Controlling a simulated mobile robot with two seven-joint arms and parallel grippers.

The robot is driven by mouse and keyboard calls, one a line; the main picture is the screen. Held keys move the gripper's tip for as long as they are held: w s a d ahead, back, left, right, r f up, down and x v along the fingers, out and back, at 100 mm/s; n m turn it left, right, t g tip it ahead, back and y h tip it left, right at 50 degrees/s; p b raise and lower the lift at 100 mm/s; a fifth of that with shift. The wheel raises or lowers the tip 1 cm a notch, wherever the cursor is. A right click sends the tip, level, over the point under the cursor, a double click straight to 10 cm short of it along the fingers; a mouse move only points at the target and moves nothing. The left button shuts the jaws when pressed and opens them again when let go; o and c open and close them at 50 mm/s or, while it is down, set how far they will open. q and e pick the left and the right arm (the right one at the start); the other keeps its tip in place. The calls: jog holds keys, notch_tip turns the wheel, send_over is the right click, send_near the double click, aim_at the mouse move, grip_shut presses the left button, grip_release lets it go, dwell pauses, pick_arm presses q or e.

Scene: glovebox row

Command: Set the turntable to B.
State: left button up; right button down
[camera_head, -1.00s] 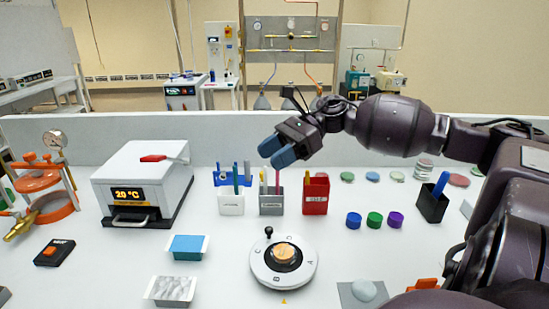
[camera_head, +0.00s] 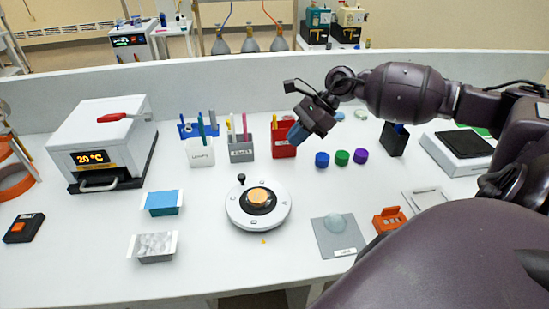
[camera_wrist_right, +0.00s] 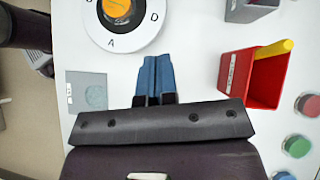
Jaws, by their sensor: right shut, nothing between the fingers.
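The turntable (camera_head: 237,215) is a white disc with a dark hub, an orange centre piece and a black knob (camera_head: 242,178) at its far left edge. Its letters are too small to read surely in the head view. The right wrist view shows part of the turntable (camera_wrist_right: 141,42), with A nearest my gripper and D to the right. A small orange triangle (camera_head: 264,241) lies on the table in front of it. My right gripper (camera_head: 297,137) has blue fingers, shut and empty, raised beside the red cup and apart from the turntable. My left gripper is not in view.
Pen holders (camera_head: 241,150) and the red cup (camera_head: 282,147) stand behind the turntable. Blue, green and purple caps (camera_head: 342,158) are at right. A grey sheet with a clear dome (camera_head: 338,240) is at front right. Two small trays (camera_head: 160,204) and the white heater box (camera_head: 100,140) stand left.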

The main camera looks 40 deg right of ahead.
send_near(256, 181)
jog(key=x, duration=0.4)
jog(key=shift+w+a, duration=0.15)
jog(key=shift+a, duration=0.05)
jog(key=shift+w+a+p, duration=0.2)
jog(key=shift+a+p, duration=0.05)
jog(key=shift+a, duration=0.3)
jog(key=shift+w+a+p, duration=0.2)
jog(key=shift+a, duration=0.3)
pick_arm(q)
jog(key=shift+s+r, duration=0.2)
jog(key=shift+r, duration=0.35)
pick_arm(e)
jog(key=shift+w+a+f, duration=0.15)
jog(key=shift+w+a, duration=0.05)
jog(key=shift+a, duration=0.5)
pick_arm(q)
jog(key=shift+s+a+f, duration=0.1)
